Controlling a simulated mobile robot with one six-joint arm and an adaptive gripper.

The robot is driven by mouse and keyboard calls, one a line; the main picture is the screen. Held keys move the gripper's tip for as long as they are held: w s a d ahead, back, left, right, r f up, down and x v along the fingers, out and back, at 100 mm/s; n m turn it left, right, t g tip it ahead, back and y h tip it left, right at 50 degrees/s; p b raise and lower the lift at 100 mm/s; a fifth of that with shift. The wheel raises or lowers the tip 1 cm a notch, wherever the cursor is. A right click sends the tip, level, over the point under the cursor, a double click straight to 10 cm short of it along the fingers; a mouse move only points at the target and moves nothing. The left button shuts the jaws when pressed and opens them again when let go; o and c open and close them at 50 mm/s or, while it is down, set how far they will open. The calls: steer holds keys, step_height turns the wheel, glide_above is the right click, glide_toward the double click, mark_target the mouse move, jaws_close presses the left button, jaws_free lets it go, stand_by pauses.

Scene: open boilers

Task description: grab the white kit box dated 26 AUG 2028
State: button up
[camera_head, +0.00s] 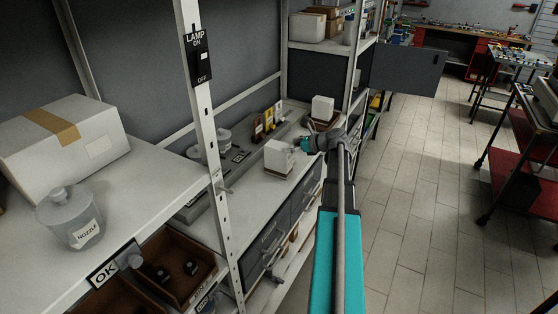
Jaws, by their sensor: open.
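A small white box (278,158) stands upright on the grey shelf in the middle of the view. Another small white box (322,108) stands farther back, on or in a brown holder. No date is readable on either box at this size, so I cannot tell which one is dated 26 AUG 2028. My gripper (297,145) is at the right side of the nearer white box, at about its top. It is open, but its fingers are small and partly hidden. I cannot tell whether it touches the box.
A white upright post (205,130) with a lamp switch (199,56) stands left of the boxes. A large taped carton (60,150) and a nozzle jar (70,217) sit on the near shelf (150,200). Yellow and dark items (264,121) stand behind. The tiled floor (430,200) is clear.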

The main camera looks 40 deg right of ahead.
mark_target(282, 146)
steer(key=shift+b+x, duration=0.95)
steer(key=shift+x, duration=1.65)
steer(key=shift+r, duration=0.1)
steer(key=c, duration=1.1)
